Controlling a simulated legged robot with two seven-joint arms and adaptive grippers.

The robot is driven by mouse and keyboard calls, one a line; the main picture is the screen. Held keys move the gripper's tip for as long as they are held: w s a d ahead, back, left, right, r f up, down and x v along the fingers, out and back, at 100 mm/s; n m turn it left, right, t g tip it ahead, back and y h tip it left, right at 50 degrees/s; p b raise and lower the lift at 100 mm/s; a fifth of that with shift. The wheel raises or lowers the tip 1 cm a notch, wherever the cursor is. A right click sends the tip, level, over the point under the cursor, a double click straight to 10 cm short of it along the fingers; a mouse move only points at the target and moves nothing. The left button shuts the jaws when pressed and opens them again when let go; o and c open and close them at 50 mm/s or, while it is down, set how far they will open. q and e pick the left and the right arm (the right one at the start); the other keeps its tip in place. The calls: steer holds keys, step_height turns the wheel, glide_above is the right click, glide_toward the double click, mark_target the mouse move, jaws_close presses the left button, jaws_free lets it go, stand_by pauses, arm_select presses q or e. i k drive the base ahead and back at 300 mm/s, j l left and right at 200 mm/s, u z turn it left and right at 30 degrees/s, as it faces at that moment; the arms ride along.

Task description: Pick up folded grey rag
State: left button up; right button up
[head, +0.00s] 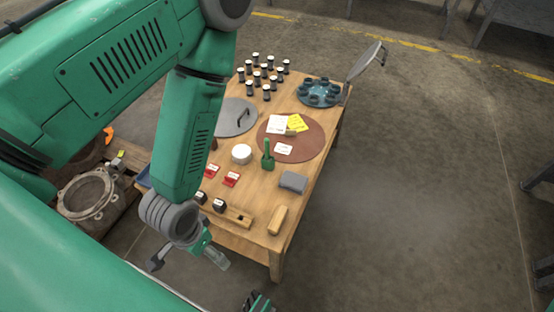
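The folded grey rag (293,182) lies flat on the wooden table (256,205), near its right edge and towards the near end. It is a small grey block shape with nothing on top of it. My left gripper (188,262) hangs beyond the table's near left corner, apart from the rag. Its fingers are spread and nothing shows between them. A small green and black part shows at the bottom edge of the view, cut off by the frame; it may be my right gripper, and its state cannot be told.
Near the rag are a green bottle-like item (268,156), a wooden block (278,220) and a reddish-brown round mat (310,140) with cards. A white roll (241,154) and red items (231,179) sit to the left. Black cylinders (266,75) stand at the far end. Floor to the right is clear.

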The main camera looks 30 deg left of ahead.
mark_target(292, 181)
steer(key=u, duration=0.6)
steer(key=i+j, duration=0.1)
steer(key=j, duration=0.55)
steer(key=i+j+z, duration=0.1)
steer(key=j+z, duration=0.8)
steer(key=j, duration=0.2)
steer(key=z, duration=1.25)
